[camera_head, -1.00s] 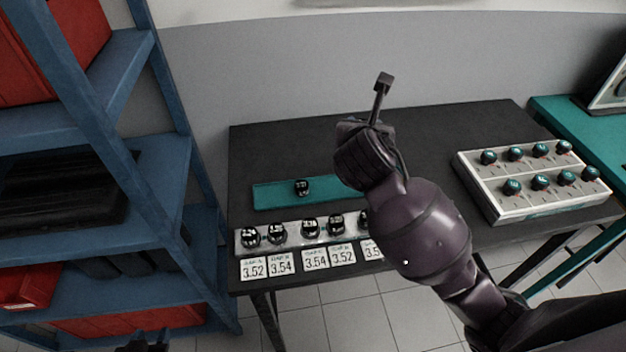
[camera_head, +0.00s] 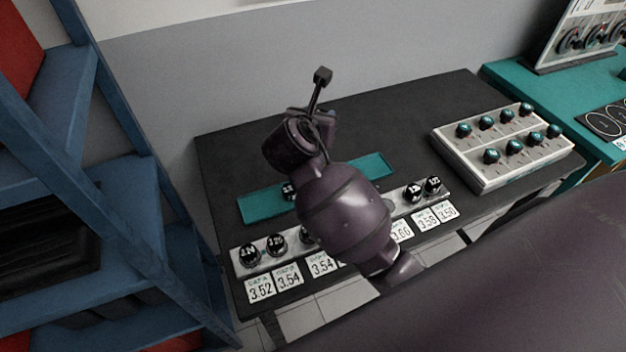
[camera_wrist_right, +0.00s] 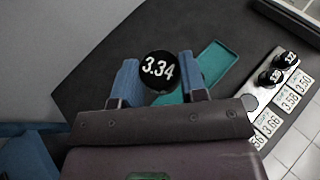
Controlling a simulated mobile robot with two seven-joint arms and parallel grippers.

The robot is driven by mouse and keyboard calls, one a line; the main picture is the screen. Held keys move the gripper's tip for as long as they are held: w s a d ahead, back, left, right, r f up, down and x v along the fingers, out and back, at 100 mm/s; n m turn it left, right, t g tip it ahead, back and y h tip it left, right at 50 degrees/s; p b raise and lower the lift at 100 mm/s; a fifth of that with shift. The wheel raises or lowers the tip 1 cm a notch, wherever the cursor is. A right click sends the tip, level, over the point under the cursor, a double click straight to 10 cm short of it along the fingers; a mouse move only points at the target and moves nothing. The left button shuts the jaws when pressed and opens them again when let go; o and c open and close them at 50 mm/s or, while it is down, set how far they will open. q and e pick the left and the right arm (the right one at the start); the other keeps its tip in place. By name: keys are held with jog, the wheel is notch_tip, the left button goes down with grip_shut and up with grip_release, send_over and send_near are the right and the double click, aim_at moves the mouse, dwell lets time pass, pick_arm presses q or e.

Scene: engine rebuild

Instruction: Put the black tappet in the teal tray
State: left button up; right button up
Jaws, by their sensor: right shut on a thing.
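A black tappet (camera_wrist_right: 158,72) with white "3.34" on its top is between the blue fingers of my right gripper (camera_wrist_right: 159,66) in the right wrist view. The gripper is shut on it. In the wrist view the tray (camera_wrist_right: 215,62) appears behind and to the right of the held tappet. My left gripper is not in view.
A pale rack (camera_head: 250,255) with several black tappets and number cards runs along the table's front edge. A white box with several teal-topped knobs (camera_head: 500,150) stands at the right. A blue shelf (camera_head: 130,190) is at the left. The table's back is clear.

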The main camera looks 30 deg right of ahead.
notch_tip(320, 180, down, 14)
jog(key=shift+r+b, duration=0.25)
jog(key=shift+b, duration=0.65)
jog(key=shift+f, duration=0.65)
notch_tip(320, 180, down, 4)
jog(key=shift+r+b, duration=0.15)
jog(key=shift+b, duration=0.3)
jog(key=shift+f, duration=0.25)
jog(key=shift+s+f, duration=0.1)
jog(key=shift+f, duration=0.25)
jog(key=o, duration=0.9)
jog(key=shift+o, duration=0.2)
jog(key=shift+f, duration=0.1)
